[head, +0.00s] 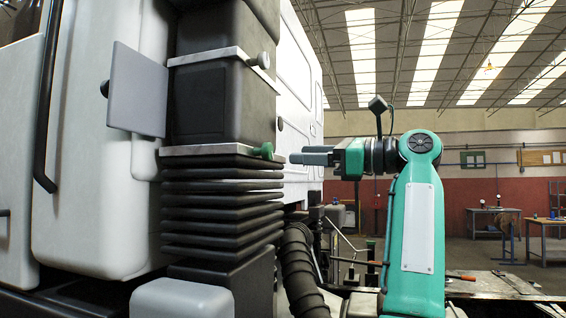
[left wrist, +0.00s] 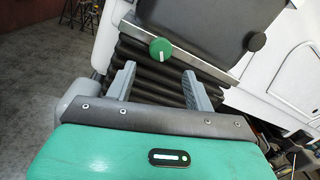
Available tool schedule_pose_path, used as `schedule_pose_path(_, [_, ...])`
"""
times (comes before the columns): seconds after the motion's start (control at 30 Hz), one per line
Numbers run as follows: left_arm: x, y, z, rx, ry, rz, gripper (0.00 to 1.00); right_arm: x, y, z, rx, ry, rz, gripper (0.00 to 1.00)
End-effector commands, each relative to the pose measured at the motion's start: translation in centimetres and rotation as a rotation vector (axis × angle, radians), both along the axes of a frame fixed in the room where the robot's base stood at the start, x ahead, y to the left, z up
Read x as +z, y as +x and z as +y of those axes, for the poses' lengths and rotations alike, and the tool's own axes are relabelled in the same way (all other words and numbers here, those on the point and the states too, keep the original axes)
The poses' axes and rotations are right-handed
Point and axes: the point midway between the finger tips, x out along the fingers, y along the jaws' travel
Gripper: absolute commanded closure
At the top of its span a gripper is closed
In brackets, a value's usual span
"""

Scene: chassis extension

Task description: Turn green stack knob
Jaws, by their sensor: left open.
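The green stack knob (head: 264,151) sticks out from the right end of a light metal plate, just above the black ribbed stack (head: 220,200). In the left wrist view the green knob (left wrist: 160,50) shows its round face with a pale line across it. My left gripper (head: 297,157) is to the right of the knob in the head view, pointing at it with a small gap between. In the left wrist view its two fingers (left wrist: 158,72) are apart, with the knob just beyond the tips and nothing between them. My right gripper is not in view.
A grey panel (head: 138,90) stands left of the black box. A black corrugated hose (head: 300,270) runs below. Workbenches (head: 493,212) stand far behind, with open air right of the stack.

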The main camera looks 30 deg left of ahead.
Motion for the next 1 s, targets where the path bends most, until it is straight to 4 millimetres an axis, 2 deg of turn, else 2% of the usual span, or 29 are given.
schedule_pose_path(0.1, [-0.3,0.4,-2.5,0.000,0.002,0.000,0.46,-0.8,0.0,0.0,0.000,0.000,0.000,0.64])
schedule_pose_path(0.3, [-0.3,0.7,-4.6,0.000,0.000,-0.002,0.46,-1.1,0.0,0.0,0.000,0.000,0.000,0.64])
schedule_pose_path(1.0, [-0.3,0.8,-5.1,0.000,-0.001,-0.001,0.46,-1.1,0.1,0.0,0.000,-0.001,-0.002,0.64])
